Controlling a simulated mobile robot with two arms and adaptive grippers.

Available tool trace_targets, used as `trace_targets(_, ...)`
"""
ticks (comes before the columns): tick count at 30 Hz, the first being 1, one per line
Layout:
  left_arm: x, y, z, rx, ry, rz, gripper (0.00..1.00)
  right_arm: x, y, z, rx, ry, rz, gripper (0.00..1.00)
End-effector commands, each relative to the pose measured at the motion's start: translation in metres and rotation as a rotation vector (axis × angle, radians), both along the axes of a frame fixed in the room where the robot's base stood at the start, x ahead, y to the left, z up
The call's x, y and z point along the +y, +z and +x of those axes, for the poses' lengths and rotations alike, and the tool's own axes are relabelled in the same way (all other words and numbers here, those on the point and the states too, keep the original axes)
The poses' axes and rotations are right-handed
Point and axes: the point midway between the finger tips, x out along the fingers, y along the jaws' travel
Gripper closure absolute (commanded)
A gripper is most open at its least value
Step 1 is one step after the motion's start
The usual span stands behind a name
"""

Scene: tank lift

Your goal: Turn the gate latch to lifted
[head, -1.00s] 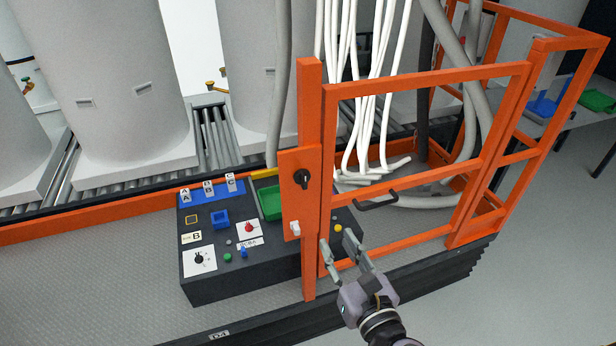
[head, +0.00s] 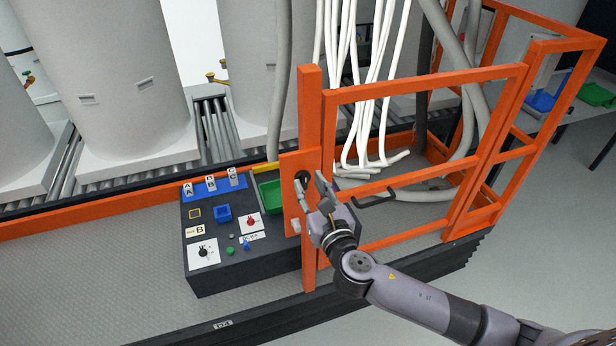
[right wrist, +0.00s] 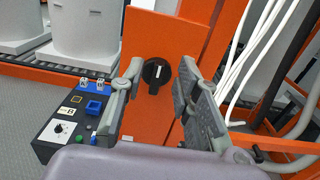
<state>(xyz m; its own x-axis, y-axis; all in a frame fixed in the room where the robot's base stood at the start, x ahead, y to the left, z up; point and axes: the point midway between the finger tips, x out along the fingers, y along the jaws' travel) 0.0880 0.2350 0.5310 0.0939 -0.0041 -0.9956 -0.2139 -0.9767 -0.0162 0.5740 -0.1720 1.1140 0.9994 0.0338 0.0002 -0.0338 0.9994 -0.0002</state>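The gate latch is a black round knob with a pale line on its handle, mounted on an orange plate (right wrist: 150,40). In the right wrist view the latch (right wrist: 156,73) shows between my fingers, beyond their tips, with its handle roughly upright. In the head view the latch (head: 303,177) is partly hidden by my right gripper (head: 311,190). My right gripper is open in the right wrist view (right wrist: 160,80), its fingers on both sides of the latch with gaps. Whether it touches the latch I cannot tell. My left gripper is not in view.
The orange gate (head: 425,85) with a black handle (head: 375,198) stands to the right of the latch. A dark control box (head: 240,275) with knobs and coloured trays is at the left. A small white part (head: 296,226) sits below the latch. White hoses (head: 360,120) hang behind the gate.

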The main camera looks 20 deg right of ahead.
Motion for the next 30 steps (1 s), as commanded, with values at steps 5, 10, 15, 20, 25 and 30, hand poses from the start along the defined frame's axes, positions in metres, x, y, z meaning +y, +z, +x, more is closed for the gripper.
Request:
trace_targets(5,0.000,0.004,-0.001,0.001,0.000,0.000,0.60,0.001,0.000,0.016,0.001,0.000,0.000,0.70)
trace_targets(10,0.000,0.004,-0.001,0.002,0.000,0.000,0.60,0.001,0.000,0.019,0.001,0.001,0.000,0.70)
trace_targets(15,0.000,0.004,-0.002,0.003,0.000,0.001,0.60,0.001,-0.001,0.019,0.001,0.000,0.000,0.71)
trace_targets(20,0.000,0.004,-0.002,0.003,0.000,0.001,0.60,0.001,-0.001,0.019,0.001,0.000,0.000,0.81)
trace_targets(25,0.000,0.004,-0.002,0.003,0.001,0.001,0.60,0.001,-0.001,0.019,0.001,0.000,0.000,0.93)
trace_targets(30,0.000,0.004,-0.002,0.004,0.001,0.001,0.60,0.001,-0.001,0.019,0.001,0.000,0.000,1.00)
